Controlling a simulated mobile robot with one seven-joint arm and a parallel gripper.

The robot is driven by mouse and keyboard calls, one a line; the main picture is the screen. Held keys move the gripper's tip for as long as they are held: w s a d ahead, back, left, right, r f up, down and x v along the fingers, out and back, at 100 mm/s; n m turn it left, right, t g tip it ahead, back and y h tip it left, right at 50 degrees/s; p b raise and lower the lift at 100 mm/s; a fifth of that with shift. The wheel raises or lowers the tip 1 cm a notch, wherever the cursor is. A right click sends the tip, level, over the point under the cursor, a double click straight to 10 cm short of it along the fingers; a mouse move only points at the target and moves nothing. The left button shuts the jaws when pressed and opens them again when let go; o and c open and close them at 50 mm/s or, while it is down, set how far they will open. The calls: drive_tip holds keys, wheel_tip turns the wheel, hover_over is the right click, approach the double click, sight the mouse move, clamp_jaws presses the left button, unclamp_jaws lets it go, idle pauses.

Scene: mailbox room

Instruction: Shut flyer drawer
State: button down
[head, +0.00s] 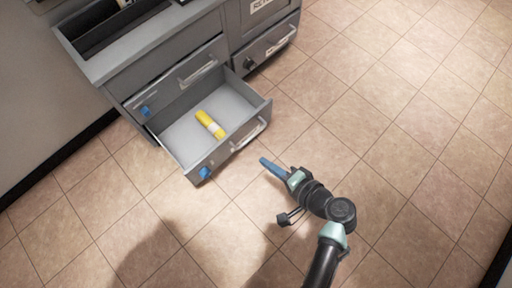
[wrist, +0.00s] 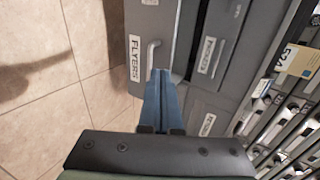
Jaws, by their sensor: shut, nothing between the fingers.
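The flyer drawer (head: 222,153) is the lower left drawer of the grey cabinet and stands pulled well out in the head view. A yellow roll with a pale band (head: 210,124) lies inside it. Its front has a silver handle (head: 250,134) and a blue piece (head: 205,173) at the left corner. In the wrist view its front carries a FLYERS label (wrist: 135,58). My gripper (head: 263,161) has blue fingers, shut and empty, in front of the drawer near the handle. In the wrist view the fingertips (wrist: 162,72) appear close to the handle; contact cannot be told.
Above it is another drawer (head: 170,85) with its own handle. A further drawer (head: 265,48) is at the right of the cabinet (head: 100,66). Tiled floor (head: 400,110) is clear to the right. A wall (head: 35,95) stands at left.

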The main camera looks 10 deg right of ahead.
drive_tip(key=b, duration=0.5)
approach(231, 137)
wheel_tip(231, 137, down, 3)
drive_tip(key=w, duration=0.1)
drive_tip(key=shift+w+a+f+b, duration=0.25)
drive_tip(key=shift+w+a+b, duration=0.6)
drive_tip(key=shift+w+a, duration=0.25)
drive_tip(key=shift+w+a+r+b, duration=0.2)
drive_tip(key=shift+w+a+b, duration=0.2)
drive_tip(key=shift+w, duration=0.35)
